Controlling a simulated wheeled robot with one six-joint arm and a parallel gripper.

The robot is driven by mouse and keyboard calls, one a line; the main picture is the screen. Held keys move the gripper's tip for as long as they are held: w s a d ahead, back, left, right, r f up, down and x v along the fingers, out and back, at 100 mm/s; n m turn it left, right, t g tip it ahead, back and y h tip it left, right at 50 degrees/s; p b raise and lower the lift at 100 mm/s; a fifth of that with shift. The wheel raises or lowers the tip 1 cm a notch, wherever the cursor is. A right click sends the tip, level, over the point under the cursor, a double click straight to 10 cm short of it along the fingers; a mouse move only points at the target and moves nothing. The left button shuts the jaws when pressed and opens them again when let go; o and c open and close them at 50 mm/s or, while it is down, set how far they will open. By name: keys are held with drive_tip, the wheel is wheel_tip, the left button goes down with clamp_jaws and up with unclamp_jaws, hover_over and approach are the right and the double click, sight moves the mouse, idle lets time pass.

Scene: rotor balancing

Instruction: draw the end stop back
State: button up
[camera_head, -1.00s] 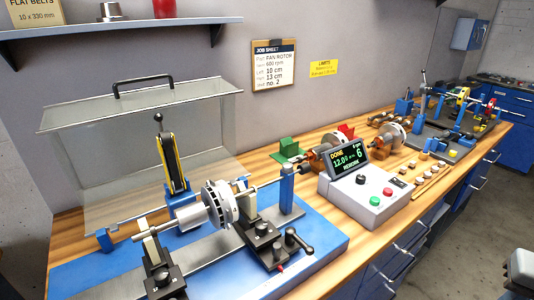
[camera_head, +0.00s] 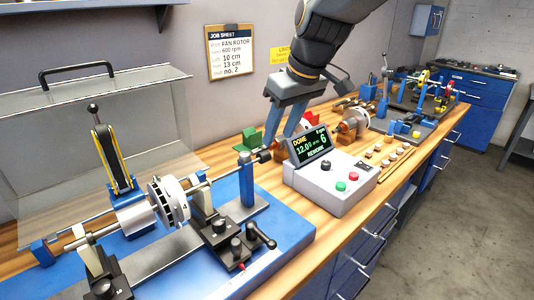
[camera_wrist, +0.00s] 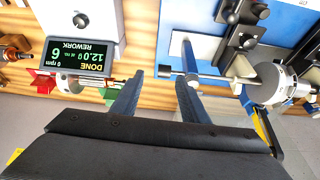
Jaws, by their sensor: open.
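The end stop is a thin horizontal rod through the top of a blue post (camera_head: 247,185), with a dark knob (camera_head: 264,156) on its outer end. In the wrist view the knob (camera_wrist: 164,72) shows between the tips of my open gripper (camera_wrist: 160,80), and I cannot tell whether either finger touches it. In the head view my gripper (camera_head: 279,141) points down beside the knob, its blue fingers apart. The rotor (camera_head: 168,203), a pale slotted disc on a shaft, rests on the stands left of the post; it also shows in the wrist view (camera_wrist: 278,84).
The control box (camera_head: 325,190) with its screen reading DONE, 6 and REWORK stands close to the right of the knob. A green block (camera_head: 248,140) is behind. A clear hood (camera_head: 90,120) stands behind the rotor. Small weights (camera_head: 385,163) lie farther right.

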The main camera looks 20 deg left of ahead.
sight(265, 153)
drive_tip(key=shift+n, duration=0.3)
drive_tip(key=shift+s+a+r+p+x, duration=0.1)
drive_tip(key=shift+a+p+x, duration=0.2)
drive_tip(key=shift+x, duration=0.95)
drive_tip(key=shift+s+a+r+p+x, duration=0.1)
drive_tip(key=shift+a+p+x, duration=0.2)
drive_tip(key=shift+x, duration=0.95)
drive_tip(key=shift+s+a+r+p+x, duration=0.1)
drive_tip(key=shift+a+p+x, duration=0.2)
drive_tip(key=shift+x, duration=0.95)
drive_tip(key=shift+w+d, duration=0.1)
clamp_jaws()
